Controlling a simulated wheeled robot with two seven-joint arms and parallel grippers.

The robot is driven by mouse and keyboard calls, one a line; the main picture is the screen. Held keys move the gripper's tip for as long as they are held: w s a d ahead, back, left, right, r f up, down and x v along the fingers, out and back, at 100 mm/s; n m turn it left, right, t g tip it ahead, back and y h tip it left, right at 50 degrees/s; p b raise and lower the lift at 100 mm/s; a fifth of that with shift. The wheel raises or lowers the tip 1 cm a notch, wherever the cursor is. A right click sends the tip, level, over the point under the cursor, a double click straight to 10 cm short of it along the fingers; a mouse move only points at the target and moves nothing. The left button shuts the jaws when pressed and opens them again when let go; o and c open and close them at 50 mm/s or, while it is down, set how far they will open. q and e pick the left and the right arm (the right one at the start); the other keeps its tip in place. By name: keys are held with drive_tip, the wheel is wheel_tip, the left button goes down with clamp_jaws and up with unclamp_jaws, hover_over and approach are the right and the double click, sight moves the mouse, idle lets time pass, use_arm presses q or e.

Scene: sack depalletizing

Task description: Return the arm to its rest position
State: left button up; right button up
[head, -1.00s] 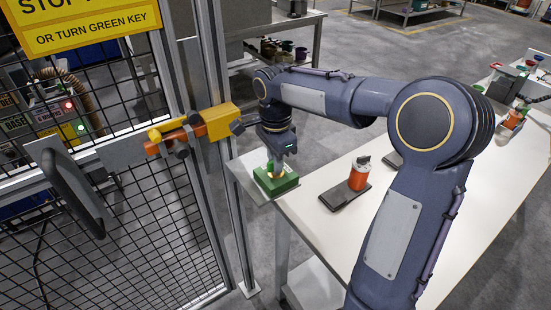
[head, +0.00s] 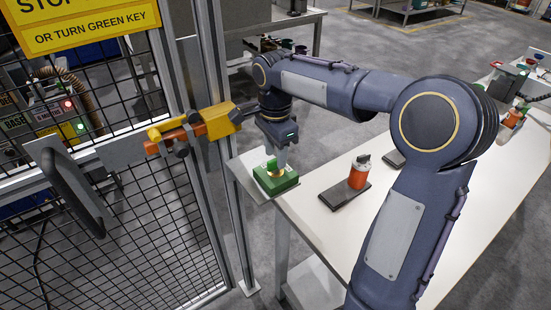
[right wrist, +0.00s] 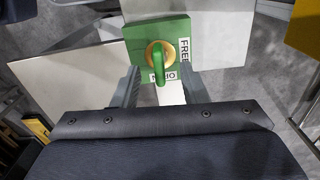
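My right gripper (head: 279,158) is above the green key box (head: 276,180) at the near left corner of the white table. In the right wrist view my right gripper (right wrist: 160,78) is open, its two fingers apart with nothing held between them. Just beyond the fingertips is the green key (right wrist: 184,50) in its brass ring (right wrist: 160,55) on the box (right wrist: 143,30), which has a "FREE" label. My right arm (head: 330,88) reaches across the table from the right. My left gripper is not in view.
A mesh gate (head: 120,200) with a yellow and orange latch (head: 195,128) stands close to the left of my gripper. On the white table (head: 330,235) an orange bottle (head: 359,172) stands on a dark pad (head: 340,195). Behind is a grey bench.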

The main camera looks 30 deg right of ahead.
wheel_tip(320, 180, up, 5)
drive_tip(key=shift+r, duration=0.1)
drive_tip(key=shift+s, duration=0.25)
drive_tip(key=s+a+f+n+t+y, duration=0.2)
drive_tip(key=s+a+f+n, duration=0.1)
drive_tip(key=s+n, duration=0.5)
drive_tip(key=s+a+f+n+t+y, duration=0.1)
drive_tip(key=s+a+f+n+t, duration=0.2)
drive_tip(key=s+n, duration=0.5)
drive_tip(key=s+a+f, duration=0.1)
drive_tip(key=s+f, duration=0.1)
drive_tip(key=s, duration=0.3)
drive_tip(key=shift+s+a+t+y, duration=0.15)
drive_tip(key=shift+s+t+y, duration=0.15)
drive_tip(key=shift+s+y, duration=0.1)
drive_tip(key=shift+f, duration=0.1)
